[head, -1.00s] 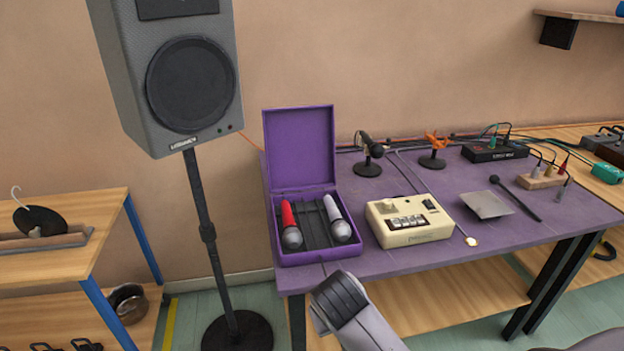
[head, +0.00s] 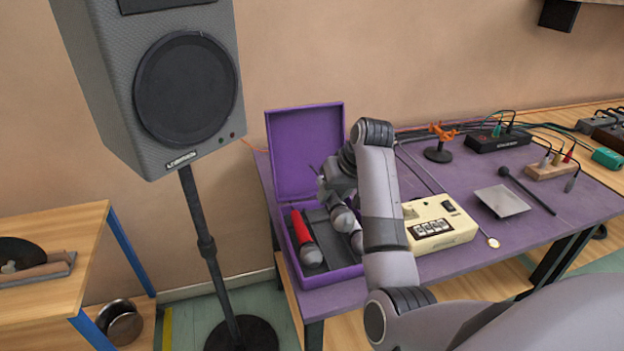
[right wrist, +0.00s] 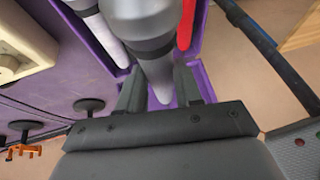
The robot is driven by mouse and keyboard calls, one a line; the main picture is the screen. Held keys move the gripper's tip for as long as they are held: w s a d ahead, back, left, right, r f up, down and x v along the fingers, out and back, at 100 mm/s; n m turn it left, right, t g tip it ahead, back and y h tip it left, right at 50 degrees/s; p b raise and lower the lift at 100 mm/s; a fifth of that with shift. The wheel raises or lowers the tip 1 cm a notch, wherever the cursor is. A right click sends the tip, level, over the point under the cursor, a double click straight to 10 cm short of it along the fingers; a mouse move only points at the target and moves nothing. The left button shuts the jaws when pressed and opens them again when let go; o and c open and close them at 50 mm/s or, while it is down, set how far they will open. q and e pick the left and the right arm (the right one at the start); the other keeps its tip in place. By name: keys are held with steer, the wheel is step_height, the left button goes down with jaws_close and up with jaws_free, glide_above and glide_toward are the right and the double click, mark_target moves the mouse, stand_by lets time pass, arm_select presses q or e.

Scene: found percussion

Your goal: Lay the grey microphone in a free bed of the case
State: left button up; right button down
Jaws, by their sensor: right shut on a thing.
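The purple case (head: 338,275) stands open on the purple table, its lid (head: 300,150) raised at the back. A red microphone (head: 304,236) lies in its left bed, and a pale microphone (head: 357,241) lies in the right bed, partly hidden by my arm. My right gripper (head: 334,196) is over the case, shut on the grey microphone (head: 343,217). In the right wrist view the grey microphone (right wrist: 140,22) is between the fingers, with the pale one at left and the red one at right. I cannot tell whether it touches the bed floor. My left gripper is out of view.
A cream box with buttons (head: 438,226) stands right of the case, near my arm. A grey speaker (head: 160,90) on a stand is at left. An orange clip stand (head: 438,150) and a dark cable box (head: 498,140) are farther back.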

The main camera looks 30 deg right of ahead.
mark_target(322, 231)
steer(key=shift+w+a, duration=0.1)
steer(key=shift+w, duration=0.45)
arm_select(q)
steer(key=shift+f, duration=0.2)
arm_select(e)
steer(key=shift+s+r, duration=0.1)
steer(key=shift+s, duration=0.05)
